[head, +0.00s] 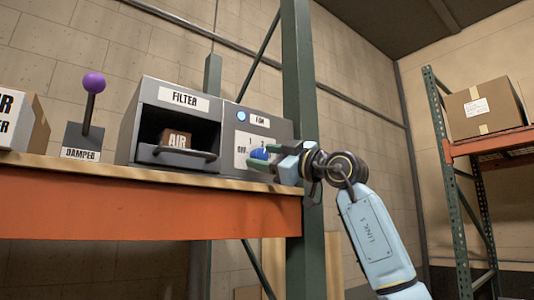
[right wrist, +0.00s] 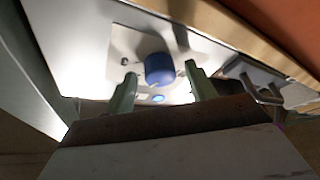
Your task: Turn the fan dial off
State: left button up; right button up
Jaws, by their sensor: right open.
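The blue fan dial (head: 259,153) sits on the light plate of the grey control box, below the FAN label (head: 260,119), with markings OFF, 1 and 2 around it. A round blue light (head: 241,116) is next to the label. My right gripper (head: 262,157) is at the dial. In the right wrist view the blue dial (right wrist: 160,69) stands between the two green fingers of my right gripper (right wrist: 160,90), with gaps on both sides. The gripper is open. In the head view the fingers partly hide the dial. My left gripper is not in view.
The FILTER bay (head: 185,100) with an AIR block and a handle is left of the dial. A purple-knobbed damper lever (head: 93,84) stands farther left. A green rack post (head: 299,80) rises close beside my right gripper. The orange shelf beam (head: 150,212) runs below.

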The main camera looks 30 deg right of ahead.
jog(key=shift+c, duration=0.3)
jog(key=c, duration=0.9)
jog(key=shift+c, duration=0.2)
